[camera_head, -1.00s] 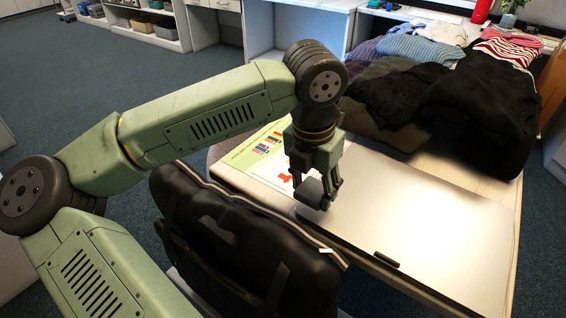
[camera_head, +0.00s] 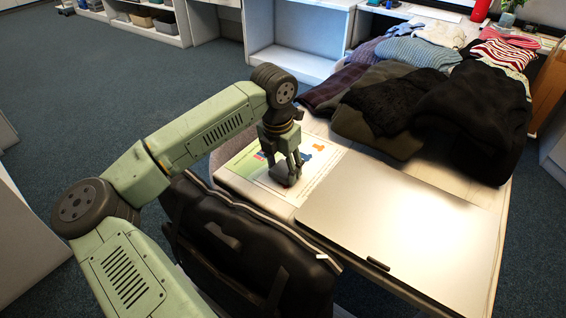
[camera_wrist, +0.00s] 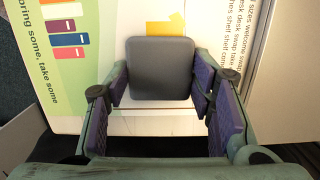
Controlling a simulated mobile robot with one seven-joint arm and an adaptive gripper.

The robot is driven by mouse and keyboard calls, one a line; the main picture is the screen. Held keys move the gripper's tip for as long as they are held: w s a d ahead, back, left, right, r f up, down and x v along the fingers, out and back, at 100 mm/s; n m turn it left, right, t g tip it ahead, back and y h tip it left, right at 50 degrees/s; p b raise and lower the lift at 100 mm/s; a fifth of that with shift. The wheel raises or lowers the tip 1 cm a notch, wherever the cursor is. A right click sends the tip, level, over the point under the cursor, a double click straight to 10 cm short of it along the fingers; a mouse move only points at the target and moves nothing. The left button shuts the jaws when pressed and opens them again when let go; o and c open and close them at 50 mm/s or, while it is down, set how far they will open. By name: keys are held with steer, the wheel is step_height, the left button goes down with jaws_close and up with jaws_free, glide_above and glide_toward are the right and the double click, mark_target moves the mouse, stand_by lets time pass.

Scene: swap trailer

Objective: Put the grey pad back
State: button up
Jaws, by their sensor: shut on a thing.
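The grey pad (camera_wrist: 160,68) is a rounded dark grey square, held between the fingers of my gripper (camera_wrist: 160,92) in the wrist view. In the head view my gripper (camera_head: 286,178) points down over the printed sheet at the table's left end, and the pad shows only as a small dark shape at the fingertips. The printed sheet (camera_head: 322,160) has coloured figures and text. It also lies under the pad in the wrist view (camera_wrist: 100,15). I cannot tell whether the pad touches the sheet.
A large silver panel (camera_head: 400,225) with a small black bar (camera_head: 378,264) lies on the table right of the sheet. Folded clothes (camera_head: 400,100) are piled at the back. A black padded bag or chair back (camera_head: 240,240) stands at the table's near edge.

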mark_target(280, 173)
steer(key=shift+f, duration=0.1)
steer(key=shift+f+b, duration=0.15)
steer(key=shift+b, duration=0.15)
steer(key=o, duration=1.1)
steer(key=shift+r+p, duration=0.3)
steer(key=shift+p, duration=0.05)
step_height(280, 173, up, 12)
steer(key=s+b, duration=0.1)
steer(key=b, duration=0.1)
steer(key=shift+a, duration=0.4)
steer(key=shift+s+f, duration=0.1)
